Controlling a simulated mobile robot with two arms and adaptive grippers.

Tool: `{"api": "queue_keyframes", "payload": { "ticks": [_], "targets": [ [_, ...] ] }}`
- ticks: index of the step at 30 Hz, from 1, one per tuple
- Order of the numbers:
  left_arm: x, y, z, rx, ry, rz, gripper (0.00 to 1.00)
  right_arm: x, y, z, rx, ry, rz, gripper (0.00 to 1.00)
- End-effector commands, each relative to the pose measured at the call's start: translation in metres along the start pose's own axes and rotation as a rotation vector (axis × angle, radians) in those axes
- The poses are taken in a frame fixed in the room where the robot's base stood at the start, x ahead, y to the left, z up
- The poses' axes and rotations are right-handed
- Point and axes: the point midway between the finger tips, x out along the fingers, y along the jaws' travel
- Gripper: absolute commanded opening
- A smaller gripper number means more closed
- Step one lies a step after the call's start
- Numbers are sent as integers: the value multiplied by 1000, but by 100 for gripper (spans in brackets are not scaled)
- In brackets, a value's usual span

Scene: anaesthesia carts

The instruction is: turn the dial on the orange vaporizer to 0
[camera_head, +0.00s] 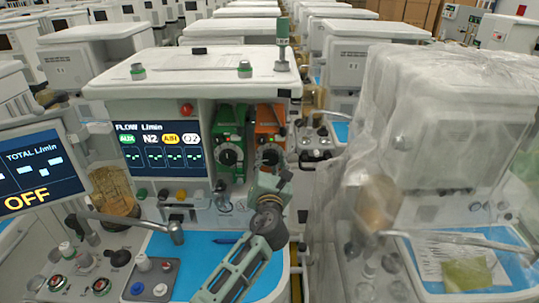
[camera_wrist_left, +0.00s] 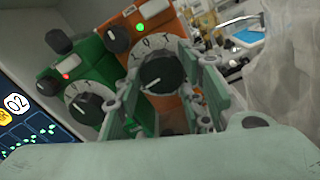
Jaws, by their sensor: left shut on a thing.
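The orange vaporizer (camera_head: 266,125) is mounted on the cart's front, to the right of a green vaporizer (camera_head: 230,140). Its black dial (camera_wrist_left: 160,72) has a white marking and sits in front of a pale numbered ring; I cannot read which number it points to. My left gripper (camera_head: 272,168) is up at this dial and partly covers it in the head view. In the left wrist view its two fingers (camera_wrist_left: 162,92) stand on either side of the dial, shut on it. A green light (camera_wrist_left: 140,27) shows on the orange vaporizer. My right gripper is not in view.
The green vaporizer's dial (camera_wrist_left: 87,102) is close on the left. A flow screen (camera_head: 160,148) is further left. A plastic-covered cart (camera_head: 435,130) stands close on the right.

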Motion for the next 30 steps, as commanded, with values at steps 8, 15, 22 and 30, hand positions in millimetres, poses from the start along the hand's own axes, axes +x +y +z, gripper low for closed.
{"api": "queue_keyframes", "payload": {
  "ticks": [8,15,22,30],
  "targets": [
    [1,4,4,226,3,13,10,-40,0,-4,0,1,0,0],
    [1,2,1,272,1,16,10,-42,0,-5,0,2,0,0],
    [1,2,2,270,0,17,39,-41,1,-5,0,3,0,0],
    [0,1,1,269,0,14,53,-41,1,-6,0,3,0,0]
  ]
}}
